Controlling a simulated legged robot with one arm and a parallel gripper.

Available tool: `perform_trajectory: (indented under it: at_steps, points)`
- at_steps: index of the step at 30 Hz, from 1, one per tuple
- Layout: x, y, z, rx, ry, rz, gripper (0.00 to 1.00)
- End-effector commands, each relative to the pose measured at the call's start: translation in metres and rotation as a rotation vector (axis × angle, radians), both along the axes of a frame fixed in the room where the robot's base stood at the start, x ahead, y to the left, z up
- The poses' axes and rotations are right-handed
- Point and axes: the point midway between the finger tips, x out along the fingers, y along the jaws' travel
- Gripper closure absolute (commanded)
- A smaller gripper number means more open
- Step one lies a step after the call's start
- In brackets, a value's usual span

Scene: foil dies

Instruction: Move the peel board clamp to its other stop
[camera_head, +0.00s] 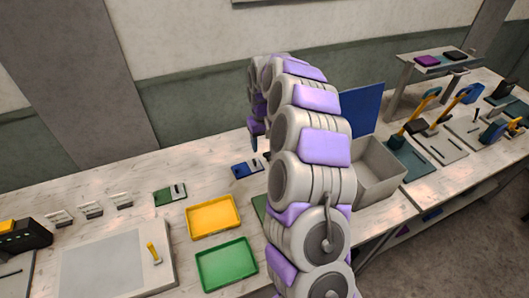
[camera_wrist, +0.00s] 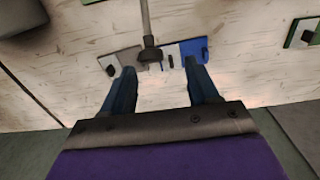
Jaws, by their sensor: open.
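A pale board with a grey panel (camera_head: 103,266) lies at the front left in the head view. A small yellow-handled lever (camera_head: 154,253) stands at its right edge; it looks like the peel board clamp, but I cannot be sure. My gripper (camera_head: 256,140) is far to its right and behind, above the table near a blue plate (camera_head: 247,168). In the wrist view my gripper (camera_wrist: 162,72) has two blue fingers spread apart with nothing held between them. A grey rod with a dark end (camera_wrist: 150,50) shows just beyond the fingertips, beside the blue plate (camera_wrist: 195,48).
A yellow tray (camera_head: 213,217) and a green tray (camera_head: 227,265) lie between the board and my arm. A green plate (camera_head: 170,194) lies behind them. A grey box (camera_head: 379,170) and several levers on bases stand to the right. My arm hides the table's middle.

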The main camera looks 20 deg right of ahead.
Motion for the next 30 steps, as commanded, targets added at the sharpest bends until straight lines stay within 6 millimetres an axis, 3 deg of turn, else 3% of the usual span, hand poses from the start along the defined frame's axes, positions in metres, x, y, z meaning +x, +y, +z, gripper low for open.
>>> perform_trajectory:
  at_steps: [3, 9, 20, 30]
  points:
    - [0.000, -0.005, -0.022, 0.004, -0.001, -0.003, 0.40]
    - [0.000, -0.008, -0.041, 0.006, -0.001, -0.002, 0.40]
    - [0.000, 0.000, -0.045, -0.001, -0.003, -0.002, 0.40]
    - [0.000, -0.005, -0.046, 0.005, -0.003, -0.002, 0.71]
